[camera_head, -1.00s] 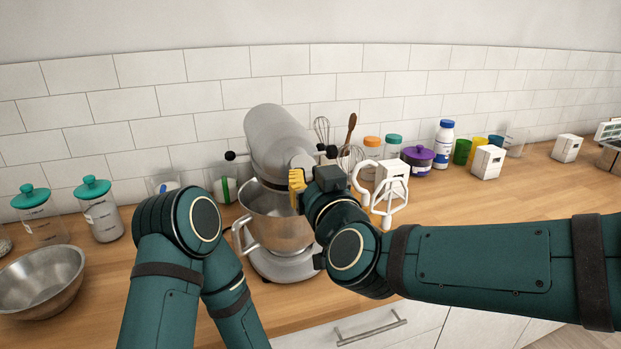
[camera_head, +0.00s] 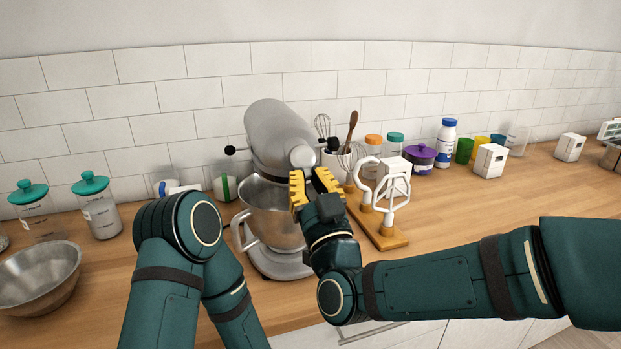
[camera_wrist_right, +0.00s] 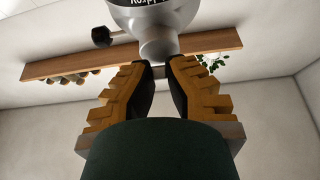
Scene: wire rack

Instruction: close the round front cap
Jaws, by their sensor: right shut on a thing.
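The silver stand mixer (camera_head: 275,130) stands on the counter with its head over a steel bowl (camera_head: 270,215). The round front cap (camera_head: 303,157) is at the front end of the head; it also shows in the right wrist view (camera_wrist_right: 158,46), just beyond the fingertips. My right gripper (camera_head: 313,180) is at the cap, its yellow fingers closed in on it; the fingertips also show in the right wrist view (camera_wrist_right: 161,72). The fingers hide part of the contact, and I cannot tell how far the cap is closed. My left gripper is out of view.
A white attachment rack on a wooden base (camera_head: 385,235) stands right of the mixer, close to my right arm. Teal-lidded jars (camera_head: 98,210) and a metal bowl (camera_head: 38,278) are at the left. A purple pot (camera_head: 419,157) is at the back.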

